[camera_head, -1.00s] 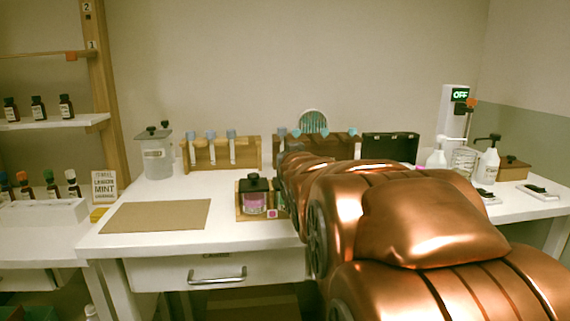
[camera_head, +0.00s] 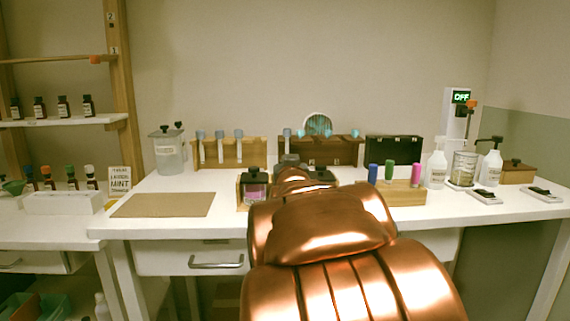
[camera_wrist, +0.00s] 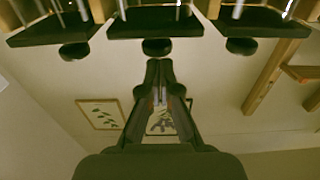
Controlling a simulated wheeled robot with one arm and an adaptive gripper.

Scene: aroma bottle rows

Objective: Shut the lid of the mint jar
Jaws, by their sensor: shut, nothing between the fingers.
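A jar with a black lid and pink contents (camera_head: 254,188) stands in a wooden holder on the white table, left of my arm. Another dark lid (camera_head: 322,176) shows just right of my arm; its jar is mostly hidden. In the wrist view, which looks upside down, several dark knobbed lids line the top: left (camera_wrist: 60,30), middle (camera_wrist: 154,26) and right (camera_wrist: 250,28). My gripper (camera_wrist: 160,66) is shut and empty, its tips close to the middle lid's knob; contact cannot be told. I cannot tell which jar holds mint. The head view hides my fingers behind my arm.
A sign reading MINT (camera_head: 120,181) stands at the left by a brown mat (camera_head: 163,205). Coloured vials in a wooden block (camera_head: 400,194) stand right of my arm. White pump bottles (camera_head: 437,168) stand further right. Tube racks (camera_head: 235,153) line the back.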

